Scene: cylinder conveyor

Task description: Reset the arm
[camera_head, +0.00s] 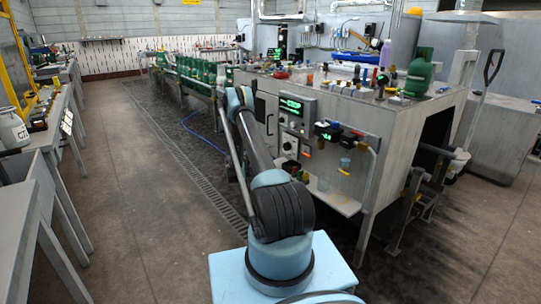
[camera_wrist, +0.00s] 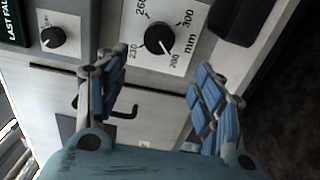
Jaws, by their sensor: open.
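My gripper (camera_wrist: 155,95) is open and empty in the wrist view, its two blue-padded fingers spread apart. It faces a grey machine front with a black dial (camera_wrist: 159,38) marked in mm beyond the fingertips. A smaller black knob (camera_wrist: 53,38) is to the upper left. In the head view my arm (camera_head: 262,165) reaches forward from its light blue base toward the machine's control panel (camera_head: 296,112). My gripper is hidden behind the arm there. I cannot tell whether the fingers touch the panel.
The grey machine (camera_head: 345,115) fills the centre right, with valves and a green cylinder (camera_head: 419,72) on top. A row of green cylinders (camera_head: 196,70) stands behind. A workbench (camera_head: 28,177) with a white cylinder (camera_head: 12,129) runs along the left. The floor between is clear.

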